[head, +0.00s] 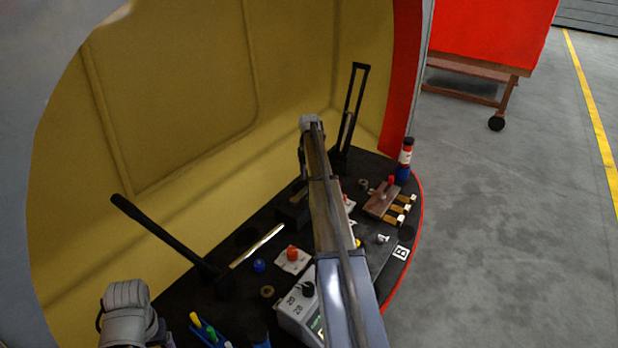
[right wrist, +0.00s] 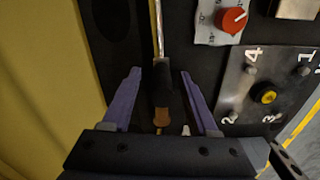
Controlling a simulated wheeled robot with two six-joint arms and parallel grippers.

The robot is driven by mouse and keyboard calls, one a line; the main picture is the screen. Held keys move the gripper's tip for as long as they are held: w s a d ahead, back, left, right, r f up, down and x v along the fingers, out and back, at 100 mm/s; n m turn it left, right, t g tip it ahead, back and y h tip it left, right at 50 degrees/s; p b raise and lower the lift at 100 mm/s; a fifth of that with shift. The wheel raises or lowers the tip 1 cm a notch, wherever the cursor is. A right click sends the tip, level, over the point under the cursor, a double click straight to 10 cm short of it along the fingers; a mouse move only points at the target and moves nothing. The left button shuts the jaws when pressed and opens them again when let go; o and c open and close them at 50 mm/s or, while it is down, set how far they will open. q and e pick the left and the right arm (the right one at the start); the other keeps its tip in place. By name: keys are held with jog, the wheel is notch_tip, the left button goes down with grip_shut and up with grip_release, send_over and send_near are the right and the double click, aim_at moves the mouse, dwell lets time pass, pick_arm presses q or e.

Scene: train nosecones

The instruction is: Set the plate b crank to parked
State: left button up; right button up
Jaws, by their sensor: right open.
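The B label (head: 401,253) sits near the right edge of the black console, with a small silvery fitting (head: 383,239) beside it. I cannot tell for sure which part is the plate b crank. My right gripper (right wrist: 160,74) is open, with its purple fingers on either side of a black grip (right wrist: 161,92) on a thin metal rod. The fingers look apart from the grip. In the head view my right forearm hides this gripper and part of the console. My left gripper is not clearly in view; only a grey part of that arm shows at the lower left.
A tall black lever (head: 355,105), a long black lever (head: 160,230) and a red-and-blue bottle (head: 404,160) stand on the console. A yellow wall (head: 180,90) rises behind.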

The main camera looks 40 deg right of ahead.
notch_tip(320, 180, up, 7)
jog(key=p, duration=0.6)
jog(key=shift+r+p, duration=0.15)
jog(key=shift+p, duration=0.25)
jog(key=shift+a, duration=0.15)
jog(key=s+a+m, duration=0.5)
jog(key=a, duration=0.9)
jog(key=s+a+m, duration=0.5)
jog(key=a, duration=0.8)
jog(key=s+a+m, duration=0.3)
jog(key=s+a, duration=0.7)
jog(key=a, duration=0.3)
jog(key=s+a+m+h, duration=0.1)
jog(key=s+a+m, duration=0.2)
jog(key=s+a, duration=0.8)
jog(key=a, duration=0.3)
jog(key=shift+s+a+r+m+p, duration=0.15)
jog(key=shift+s+r+m+p, duration=0.05)
jog(key=shift+r+m+p, duration=0.15)
